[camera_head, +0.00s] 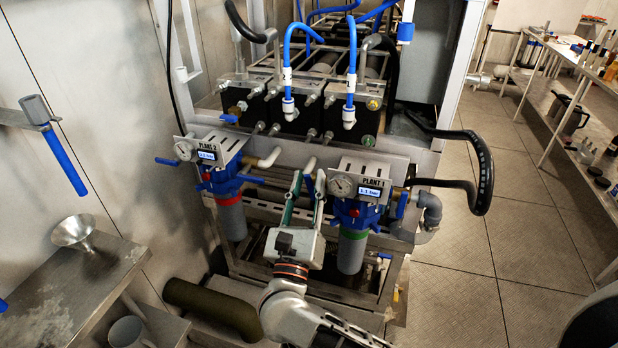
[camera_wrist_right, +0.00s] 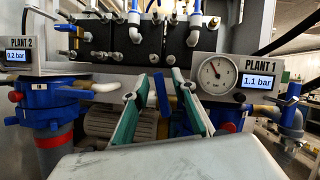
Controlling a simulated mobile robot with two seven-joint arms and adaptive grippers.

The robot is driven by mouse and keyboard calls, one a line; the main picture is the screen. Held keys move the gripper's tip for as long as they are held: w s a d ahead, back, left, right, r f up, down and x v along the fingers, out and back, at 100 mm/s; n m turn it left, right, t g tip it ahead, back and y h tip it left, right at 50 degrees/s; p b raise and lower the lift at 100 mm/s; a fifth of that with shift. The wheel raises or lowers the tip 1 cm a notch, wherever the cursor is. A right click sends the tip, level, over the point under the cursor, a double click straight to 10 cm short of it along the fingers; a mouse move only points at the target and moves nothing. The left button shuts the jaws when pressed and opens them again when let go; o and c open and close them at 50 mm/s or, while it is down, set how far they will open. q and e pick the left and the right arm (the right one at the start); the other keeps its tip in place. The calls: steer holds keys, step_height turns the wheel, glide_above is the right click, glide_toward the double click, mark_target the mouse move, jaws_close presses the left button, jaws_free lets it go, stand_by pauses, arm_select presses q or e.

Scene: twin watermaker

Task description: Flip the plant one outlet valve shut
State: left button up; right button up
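The plant one unit shows a white panel (camera_head: 359,183) with a gauge and a display reading 1.1 bar, above a blue filter head (camera_head: 352,214) with a green ring. A blue lever handle stands nearly upright left of the panel; it shows in the wrist view (camera_wrist_right: 162,92). Another upright blue lever (camera_head: 401,205) is on the unit's right side. I cannot tell which is the outlet valve. My right gripper (camera_head: 309,180) is open, with its green-padded fingers on either side of the left lever; contact is not clear. My left gripper is not in view.
The plant two unit (camera_head: 215,180) stands to the left, reading 0.2 bar in the wrist view, with sideways blue levers. Blue and black hoses (camera_head: 480,170) run above and to the right. A metal bench with a funnel (camera_head: 75,232) is at the left. The right floor is clear.

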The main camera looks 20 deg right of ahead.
steer(key=shift+w+d+r, duration=0.1)
steer(key=shift+w+d, duration=0.05)
steer(key=shift+w, duration=0.15)
jaws_close()
steer(key=m+b, duration=0.1)
steer(key=m+h+b, duration=0.1)
steer(key=b, duration=0.1)
steer(key=m+g+b, duration=0.1)
steer(key=m+b, duration=0.1)
steer(key=shift+s+d+f+h, duration=0.25)
steer(key=shift+d+h, duration=0.05)
steer(key=shift+d, duration=0.1)
steer(key=shift+r+m+b, duration=0.1)
steer(key=shift+m+b, duration=0.2)
steer(key=shift+b, duration=0.05)
steer(key=shift+d+r, duration=0.1)
steer(key=shift+r, duration=0.15)
jaws_free()
steer(key=shift+s, duration=0.1)
